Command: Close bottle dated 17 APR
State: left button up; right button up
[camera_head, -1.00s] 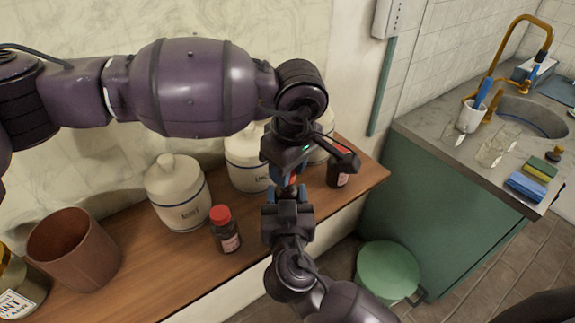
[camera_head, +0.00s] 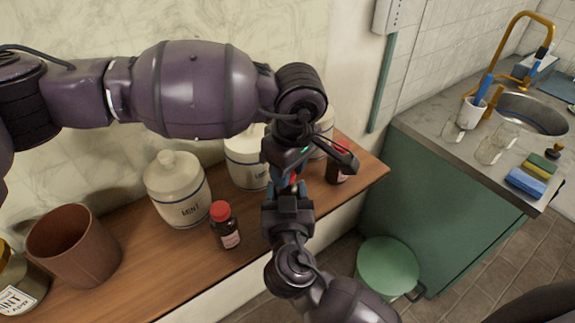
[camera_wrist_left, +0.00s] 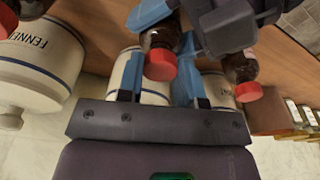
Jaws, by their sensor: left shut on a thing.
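My left gripper (camera_head: 291,168) is shut on a dark bottle with a red cap, at the shelf's front edge; the arm hides most of it in the head view. In the left wrist view the bottle's red cap (camera_wrist_left: 160,65) sits between my blue fingers. My right gripper (camera_head: 288,196) comes from below and meets the same bottle; its dark body (camera_wrist_left: 225,20) is beside it in the wrist view, and its grip is unclear. Another red-capped dark bottle (camera_head: 226,228) stands upright on the shelf, and one more (camera_head: 338,168) stands farther right. No date is readable.
A wooden shelf (camera_head: 160,275) bears white lidded jars, including a mint jar (camera_head: 178,192), and a brown cup (camera_head: 75,245). A green bin (camera_head: 387,266) stands on the floor. The sink counter (camera_head: 425,125) at right holds glasses and sponges.

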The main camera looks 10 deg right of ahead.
pick_arm(q)
jog(key=m, duration=0.5)
jog(key=shift+a+m+h, duration=0.1)
jog(key=shift+m+h, duration=0.2)
jog(key=m, duration=0.5)
jog(key=shift+h, duration=0.4)
jog(key=m, duration=0.5)
jog(key=shift+a+m, duration=0.1)
jog(key=shift+m, duration=0.2)
jog(key=m, duration=0.3)
jog(key=m+g, duration=0.1)
jog(key=m, duration=0.2)
jog(key=shift+w+m+h, duration=0.1)
jog(key=shift+m+h, duration=0.2)
jog(key=shift+h, duration=0.1)
jog(key=o, duration=0.9)
jog(key=shift+r, duration=2.2)
